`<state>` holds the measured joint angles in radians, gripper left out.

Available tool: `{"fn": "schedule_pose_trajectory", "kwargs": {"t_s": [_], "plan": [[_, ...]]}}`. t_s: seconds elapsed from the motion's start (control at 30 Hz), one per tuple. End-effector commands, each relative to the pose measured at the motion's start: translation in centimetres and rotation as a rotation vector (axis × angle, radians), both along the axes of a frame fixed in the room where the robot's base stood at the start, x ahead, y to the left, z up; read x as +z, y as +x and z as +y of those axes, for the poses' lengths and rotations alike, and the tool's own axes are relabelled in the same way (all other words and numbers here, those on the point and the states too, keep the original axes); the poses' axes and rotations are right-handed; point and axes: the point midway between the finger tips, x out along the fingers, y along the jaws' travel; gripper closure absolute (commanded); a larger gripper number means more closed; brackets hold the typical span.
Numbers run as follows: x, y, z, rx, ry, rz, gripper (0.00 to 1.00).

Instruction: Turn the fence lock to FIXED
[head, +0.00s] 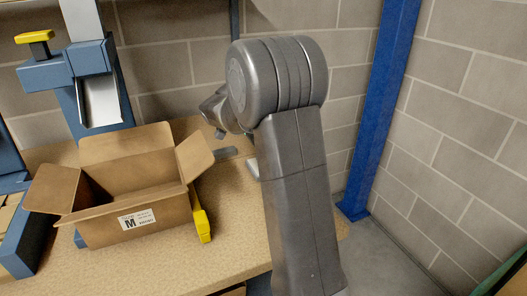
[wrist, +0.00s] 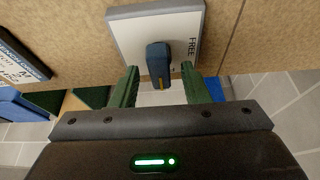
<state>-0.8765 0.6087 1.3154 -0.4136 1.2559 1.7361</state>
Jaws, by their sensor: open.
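The fence lock shows in the wrist view as a pale square plate (wrist: 125,30) with a grey rim, on the tan board. A dark blue knob (wrist: 157,60) stands on it, with a yellow mark at the end that points toward my gripper. The word FREE is printed on the plate to the right of the knob; FIXED is not readable. My gripper (wrist: 160,70) is open, its green fingers on either side of the knob with gaps visible. In the head view my arm hides most of the lock and gripper.
An open cardboard box (head: 120,205) stands on the bench (head: 180,262), beside a yellow bar (head: 201,220). A blue stand with a yellow-topped clamp (head: 36,38) is behind it. A blue post (head: 383,100) and block walls bound the right. A dark-framed label (wrist: 22,62) lies left of the lock.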

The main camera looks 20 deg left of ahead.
Motion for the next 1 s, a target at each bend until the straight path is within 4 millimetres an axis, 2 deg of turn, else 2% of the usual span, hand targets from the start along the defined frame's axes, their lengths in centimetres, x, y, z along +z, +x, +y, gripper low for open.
{"fn": "schedule_pose_trajectory", "kwargs": {"t_s": [0.13,0.23,0.5,0.7,0.83,1.0], "plan": [[0.6,-0.2,0.2,0.000,0.001,-0.001,0.58],[1.8,-0.5,0.6,0.002,0.002,-0.002,0.58],[7.5,-2.3,2.1,0.003,0.004,-0.002,0.58],[11.0,-3.4,3.1,0.002,0.002,-0.001,0.58],[12.2,-3.8,3.4,0.000,0.001,-0.001,0.58],[12.8,-4.0,3.5,0.000,0.000,0.000,0.58]]}}
